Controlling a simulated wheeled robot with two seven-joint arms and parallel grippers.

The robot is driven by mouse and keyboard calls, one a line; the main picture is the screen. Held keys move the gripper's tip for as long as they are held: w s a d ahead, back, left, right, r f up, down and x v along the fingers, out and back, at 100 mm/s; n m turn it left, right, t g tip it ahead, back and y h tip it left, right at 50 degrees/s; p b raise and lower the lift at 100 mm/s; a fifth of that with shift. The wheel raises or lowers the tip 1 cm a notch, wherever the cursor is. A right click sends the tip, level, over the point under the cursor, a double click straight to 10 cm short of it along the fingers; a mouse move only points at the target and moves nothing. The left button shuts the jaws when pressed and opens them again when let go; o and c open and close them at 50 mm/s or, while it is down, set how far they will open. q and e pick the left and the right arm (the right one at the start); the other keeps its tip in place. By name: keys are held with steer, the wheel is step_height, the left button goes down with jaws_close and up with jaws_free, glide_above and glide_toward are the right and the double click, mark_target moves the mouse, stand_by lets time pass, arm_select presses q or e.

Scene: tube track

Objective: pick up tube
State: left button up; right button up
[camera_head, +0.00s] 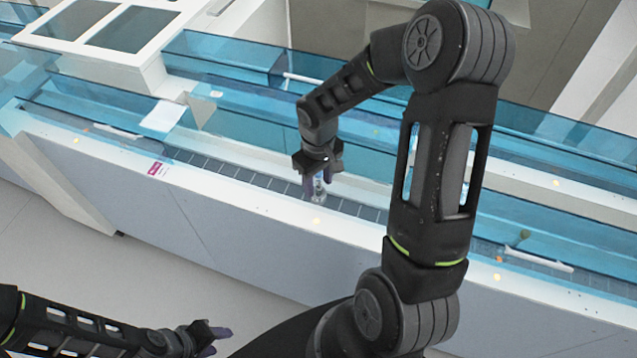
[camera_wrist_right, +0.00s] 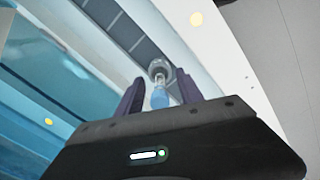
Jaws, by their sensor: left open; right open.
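A small tube (camera_wrist_right: 159,92) with a blue lower part and a clear, rounded end stands out between the fingers in the right wrist view. In the head view the tube (camera_head: 318,190) shows just below my right gripper (camera_head: 322,178), over the track (camera_head: 262,178). My right gripper is open, with one purple finger on each side of the tube in the right wrist view (camera_wrist_right: 160,95). I cannot tell whether the fingers touch it. My left gripper (camera_head: 217,336) is open and empty at the lower left, in front of the machine and away from the track.
Blue transparent panels (camera_head: 235,50) stand behind and along the track. A white front ledge (camera_head: 255,205) runs diagonally below it. A white box-like unit (camera_head: 100,35) is at the upper left. Floor (camera_head: 60,240) is free at the lower left.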

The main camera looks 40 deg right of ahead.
jaws_close()
steer(key=shift+r, duration=0.1)
stand_by(0.3)
step_height(320, 180, up, 10)
steer(key=shift+f+b, duration=0.1)
steer(key=shift+b, duration=0.3)
steer(key=shift+f, duration=0.2)
stand_by(0.5)
steer(key=shift+f+b, duration=3.65)
steer(key=shift+f, duration=0.9)
